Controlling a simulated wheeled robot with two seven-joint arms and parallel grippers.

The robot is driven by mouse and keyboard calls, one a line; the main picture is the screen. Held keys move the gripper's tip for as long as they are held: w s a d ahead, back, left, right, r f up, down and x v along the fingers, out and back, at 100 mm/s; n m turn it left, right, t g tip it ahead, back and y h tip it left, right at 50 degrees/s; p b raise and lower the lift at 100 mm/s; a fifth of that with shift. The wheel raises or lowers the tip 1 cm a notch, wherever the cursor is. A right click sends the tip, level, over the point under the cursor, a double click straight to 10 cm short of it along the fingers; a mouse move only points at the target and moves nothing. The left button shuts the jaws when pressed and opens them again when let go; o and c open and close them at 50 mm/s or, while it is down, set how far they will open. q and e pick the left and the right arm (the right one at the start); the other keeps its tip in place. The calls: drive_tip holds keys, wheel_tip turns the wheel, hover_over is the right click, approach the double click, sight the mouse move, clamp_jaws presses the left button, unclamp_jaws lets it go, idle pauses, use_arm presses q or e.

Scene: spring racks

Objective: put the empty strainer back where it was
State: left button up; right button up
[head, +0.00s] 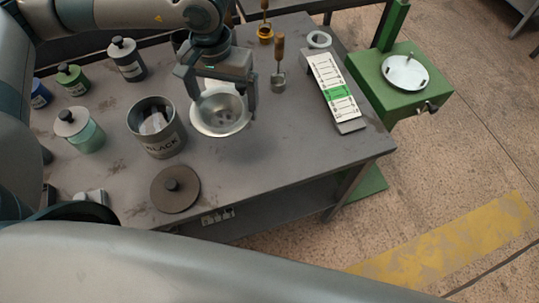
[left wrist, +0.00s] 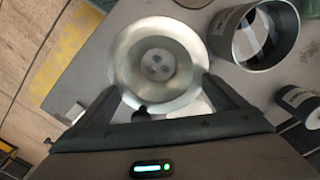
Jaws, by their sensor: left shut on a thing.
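The strainer (head: 220,112) is a shallow round metal bowl with a wide rim. It looks empty, with a few dark round marks in its bottom, and shows in the left wrist view (left wrist: 157,42). My left gripper (head: 221,98) is shut on it, with a finger at either side of the rim. It seems held over the table (head: 290,140), right of the open can marked BLACK (head: 160,140); the gap below it is hard to tell. In the left wrist view, the can (left wrist: 268,55) stands right of the strainer. My right gripper is not in view.
A dark lid (head: 175,190) lies in front of the can. Lidded jars (head: 80,131) stand at left. A wooden-handled tool (head: 279,65), a white ring (head: 319,40) and a green-banded gauge board (head: 337,92) lie behind and right. A green stand (head: 405,75) holds a metal plate.

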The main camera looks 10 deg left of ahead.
sight(239, 108)
use_arm(q)
drive_tip(key=shift+d, duration=0.15)
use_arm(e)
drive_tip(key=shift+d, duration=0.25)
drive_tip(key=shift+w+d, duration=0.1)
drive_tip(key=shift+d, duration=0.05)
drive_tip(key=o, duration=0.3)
use_arm(q)
drive_tip(key=d+n, duration=0.1)
drive_tip(key=n, duration=0.1)
drive_tip(key=d+n, duration=0.1)
drive_tip(key=n, duration=0.1)
drive_tip(key=d+n, duration=0.1)
drive_tip(key=n, duration=0.1)
drive_tip(key=shift+f, duration=0.35)
drive_tip(key=s+d+m+p, duration=0.1)
drive_tip(key=s+d+m, duration=0.1)
drive_tip(key=d+m, duration=0.7)
drive_tip(key=s+d+f+m, duration=0.1)
drive_tip(key=d+m, duration=0.8)
drive_tip(key=m, duration=1.5)
drive_tip(key=shift+s+f+m+p, duration=0.25)
drive_tip(key=shift+s+m+p, duration=0.15)
drive_tip(key=shift+s, duration=0.35)
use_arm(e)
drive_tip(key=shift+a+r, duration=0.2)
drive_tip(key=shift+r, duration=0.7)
